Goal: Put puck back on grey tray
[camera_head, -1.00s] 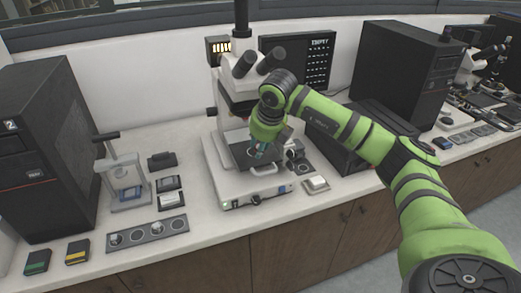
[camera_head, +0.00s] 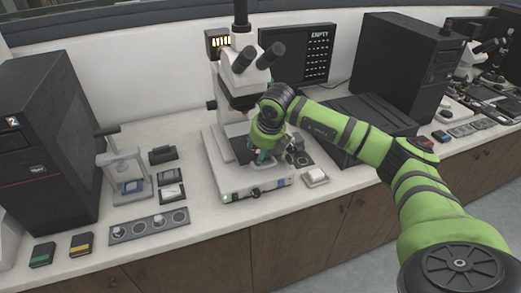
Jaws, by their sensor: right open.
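The grey tray (camera_head: 148,229) is a long flat strip with round recesses on the counter, left of the microscope (camera_head: 232,130). Light round pucks sit in some recesses, one near its left end (camera_head: 118,231) and one near its right end (camera_head: 181,213). My right gripper (camera_head: 262,157) points down over the dark microscope stage. It is open, though its fingers are small and partly hidden by my wrist. I cannot make out a puck between or under the fingers. My left gripper is not in view.
A small press stand (camera_head: 124,175) and dark boxes stand left of the microscope. A white-topped block (camera_head: 315,177) is on its right. Black towers stand at left (camera_head: 50,130) and right (camera_head: 400,75). Green-marked (camera_head: 42,254) and yellow-marked (camera_head: 81,244) blocks lie near the counter's front edge.

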